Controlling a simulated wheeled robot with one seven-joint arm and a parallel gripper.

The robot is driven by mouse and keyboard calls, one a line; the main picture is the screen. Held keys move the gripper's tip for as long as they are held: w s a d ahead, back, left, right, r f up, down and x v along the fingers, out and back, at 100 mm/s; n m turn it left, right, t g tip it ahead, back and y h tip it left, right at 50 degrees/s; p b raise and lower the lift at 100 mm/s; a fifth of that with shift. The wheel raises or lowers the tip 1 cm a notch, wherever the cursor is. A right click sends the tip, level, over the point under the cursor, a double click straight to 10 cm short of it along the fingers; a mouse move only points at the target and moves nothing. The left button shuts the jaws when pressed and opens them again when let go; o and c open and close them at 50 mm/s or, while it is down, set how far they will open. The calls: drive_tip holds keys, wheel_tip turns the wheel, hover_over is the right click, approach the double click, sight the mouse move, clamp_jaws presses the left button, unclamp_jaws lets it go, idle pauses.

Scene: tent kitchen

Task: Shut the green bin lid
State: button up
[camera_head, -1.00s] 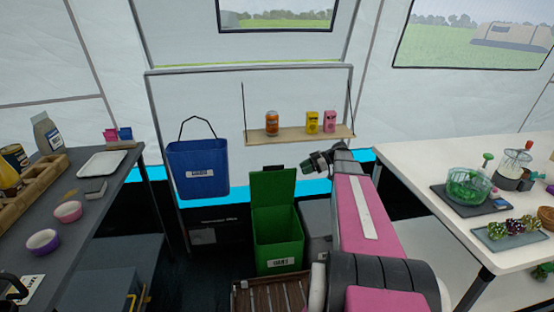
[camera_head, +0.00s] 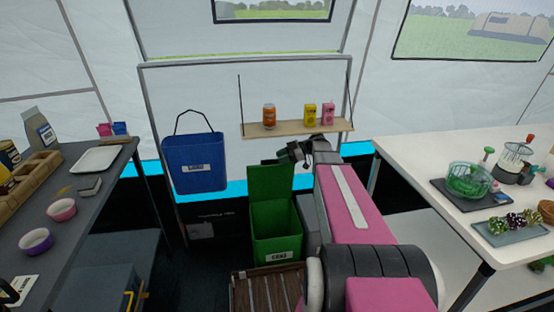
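The green bin (camera_head: 275,222) stands on the floor at the middle of the view, with a white label on its front. Its green lid (camera_head: 270,182) is open and stands upright at the bin's back edge. My pink arm reaches forward just right of the bin. My gripper (camera_head: 290,153) is at the arm's far end, above and slightly right of the lid's top edge. It looks apart from the lid, but the depth between them is hard to judge. The fingers are small and dark, and their opening cannot be made out.
A blue bin (camera_head: 195,160) hangs left of the green one. A shelf (camera_head: 297,129) with a jar and two small boxes is behind my gripper. A slatted wooden crate (camera_head: 265,292) stands in front of the bin. A dark table (camera_head: 90,200) is left, a white table (camera_head: 430,160) right.

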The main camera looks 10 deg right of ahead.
drive_tip(key=shift+x, duration=1.15)
drive_tip(key=shift+a+r, duration=0.1)
drive_tip(key=shift+r, duration=0.1)
clamp_jaws()
drive_tip(key=shift+s, duration=0.1)
